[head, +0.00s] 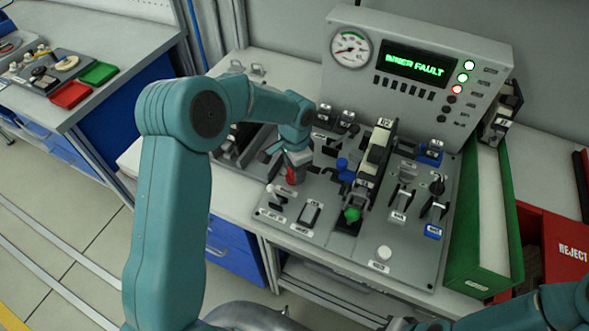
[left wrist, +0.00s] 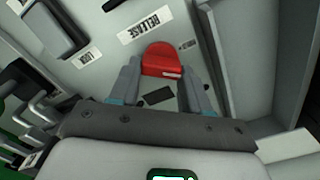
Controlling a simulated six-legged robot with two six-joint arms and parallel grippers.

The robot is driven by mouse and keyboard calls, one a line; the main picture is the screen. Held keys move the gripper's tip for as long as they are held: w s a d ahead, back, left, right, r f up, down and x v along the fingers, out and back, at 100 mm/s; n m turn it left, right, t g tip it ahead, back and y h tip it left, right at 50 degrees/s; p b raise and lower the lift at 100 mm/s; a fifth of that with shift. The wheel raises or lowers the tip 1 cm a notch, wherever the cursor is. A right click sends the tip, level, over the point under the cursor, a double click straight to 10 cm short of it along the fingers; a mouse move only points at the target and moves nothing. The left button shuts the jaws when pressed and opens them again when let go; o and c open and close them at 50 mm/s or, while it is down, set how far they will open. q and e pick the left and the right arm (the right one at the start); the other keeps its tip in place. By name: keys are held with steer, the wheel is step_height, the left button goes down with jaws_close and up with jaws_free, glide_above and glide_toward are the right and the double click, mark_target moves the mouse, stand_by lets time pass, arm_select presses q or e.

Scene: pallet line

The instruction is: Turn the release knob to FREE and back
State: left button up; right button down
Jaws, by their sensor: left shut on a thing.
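The red release knob (left wrist: 161,57) sits between the two grey fingers of my left gripper (left wrist: 160,76) in the left wrist view. The gripper is shut on it. A RELEASE label (left wrist: 146,26) lies beside the knob on the grey panel. A smaller mark (left wrist: 187,44) near the knob is too small to read. In the head view the knob (head: 291,176) shows as a red patch under my left gripper (head: 296,160), at the left side of the control panel (head: 325,238). My right gripper is not in view; only part of that arm shows at the bottom right.
Switches, a green knob (head: 352,214) and a white button (head: 384,252) crowd the panel. A green-sided bin (head: 513,235) and a red REJECT bin (head: 570,250) stand right.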

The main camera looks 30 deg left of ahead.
arm_select(q)
steer(key=shift+r+m, duration=0.1)
steer(key=shift+m, duration=2)
steer(key=o, duration=1.1)
steer(key=shift+d, duration=0.1)
steer(key=shift+c, duration=0.2)
step_height(320, 180, up, 16)
steer(key=b, duration=0.1)
steer(key=shift+r, duration=0.15)
